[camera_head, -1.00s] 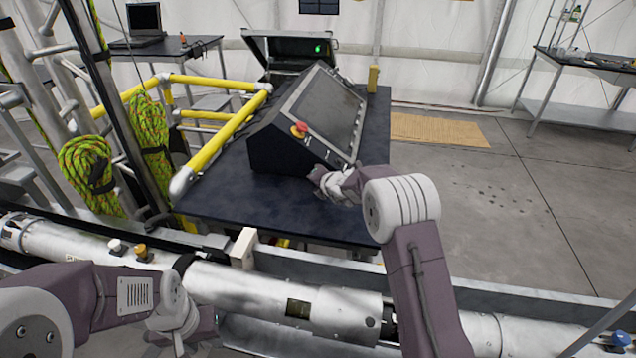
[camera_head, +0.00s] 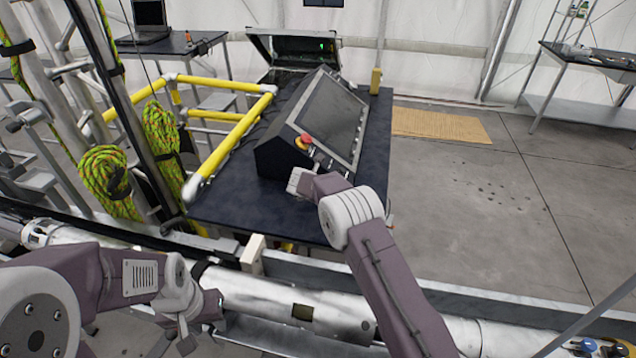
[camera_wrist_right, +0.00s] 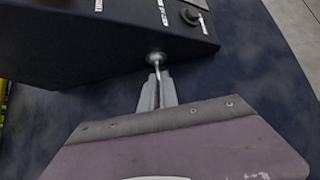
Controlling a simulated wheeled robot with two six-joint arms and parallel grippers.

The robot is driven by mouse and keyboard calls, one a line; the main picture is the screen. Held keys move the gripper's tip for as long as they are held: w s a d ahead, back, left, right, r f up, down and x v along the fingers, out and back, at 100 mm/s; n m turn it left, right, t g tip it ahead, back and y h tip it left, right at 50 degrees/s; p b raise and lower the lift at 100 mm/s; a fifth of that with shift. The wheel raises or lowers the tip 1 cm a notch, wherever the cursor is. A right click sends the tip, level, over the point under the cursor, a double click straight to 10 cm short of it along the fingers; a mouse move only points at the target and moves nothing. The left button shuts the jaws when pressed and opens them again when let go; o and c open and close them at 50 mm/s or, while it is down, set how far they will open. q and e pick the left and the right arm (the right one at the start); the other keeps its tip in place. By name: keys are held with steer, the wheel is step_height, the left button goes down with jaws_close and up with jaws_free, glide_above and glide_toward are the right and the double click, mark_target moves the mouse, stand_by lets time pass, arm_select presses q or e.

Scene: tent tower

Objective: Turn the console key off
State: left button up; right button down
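The black console (camera_head: 285,150) stands on the dark table, with a sloped screen and a red knob (camera_head: 306,138) on its panel. In the right wrist view, a round silver lock with a thin key (camera_wrist_right: 155,60) is on the console's near face, low down. My right gripper (camera_wrist_right: 158,80) is at this key, its narrow fingers on either side of the thin stem. Whether they press on it I cannot tell. In the head view my right wrist hides the key. My left gripper (camera_head: 195,325) is low at the bottom left, away from the console; its fingers are unclear.
The dark table (camera_head: 225,205) has free surface left of and in front of the console. Yellow rails (camera_head: 235,135) run along its left side, beside coiled green ropes (camera_head: 103,180). An open case (camera_head: 300,48) is behind the console. A silver tube (camera_head: 265,295) crosses in front.

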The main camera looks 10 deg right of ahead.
stand_by(0.3)
steer(key=c, duration=1.6)
jaws_free()
steer(key=shift+s+a+r, duration=0.1)
steer(key=shift+s+a+r, duration=0.1)
steer(key=shift+s+r, duration=0.15)
steer(key=b+v, duration=0.2)
steer(key=v, duration=0.6)
steer(key=shift+a, duration=0.1)
